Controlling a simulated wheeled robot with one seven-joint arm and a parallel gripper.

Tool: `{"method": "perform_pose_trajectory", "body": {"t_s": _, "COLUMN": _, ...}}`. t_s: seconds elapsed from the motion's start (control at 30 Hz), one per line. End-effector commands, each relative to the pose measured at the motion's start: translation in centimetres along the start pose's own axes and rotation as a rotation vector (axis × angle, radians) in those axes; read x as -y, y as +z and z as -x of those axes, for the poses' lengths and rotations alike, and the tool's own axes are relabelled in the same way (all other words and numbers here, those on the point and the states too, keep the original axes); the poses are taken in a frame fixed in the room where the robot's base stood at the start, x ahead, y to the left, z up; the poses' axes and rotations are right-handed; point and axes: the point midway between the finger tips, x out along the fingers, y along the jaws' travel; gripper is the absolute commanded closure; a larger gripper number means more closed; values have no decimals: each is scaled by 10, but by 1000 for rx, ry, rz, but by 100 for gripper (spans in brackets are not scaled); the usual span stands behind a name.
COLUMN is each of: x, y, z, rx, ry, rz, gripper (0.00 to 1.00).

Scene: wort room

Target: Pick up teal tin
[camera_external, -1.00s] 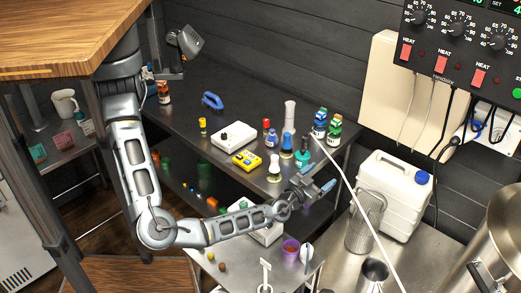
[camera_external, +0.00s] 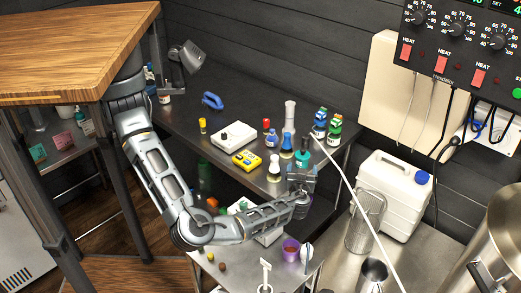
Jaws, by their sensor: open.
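My gripper (camera_external: 303,180) is open and appears empty, in front of and just below that bottle in the picture. I cannot tell whether it touches anything, and its fingertips are hard to make out. My gripper is far from the teal item on the shelf.
The dark table (camera_external: 185,125) also holds a white box (camera_external: 233,135), a yellow device (camera_external: 247,159), a blue clamp-like item (camera_external: 212,100) and several bottles. A lower metal surface bears a purple cup (camera_external: 290,250). A white jug (camera_external: 392,195) stands at right. The table's back left is fairly clear.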

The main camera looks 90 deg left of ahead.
Motion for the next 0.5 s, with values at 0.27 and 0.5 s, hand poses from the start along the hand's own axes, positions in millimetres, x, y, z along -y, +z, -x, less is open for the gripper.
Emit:
{"method": "perform_pose_trajectory", "body": {"t_s": 0.27, "x": 6, "y": -2, "z": -39, "rx": -2, "ry": 0, "rz": -1, "gripper": 16}}
{"method": "perform_pose_trajectory", "body": {"t_s": 0.5, "x": 5, "y": -1, "z": -50, "rx": 0, "ry": 2, "rz": -1, "gripper": 16}}
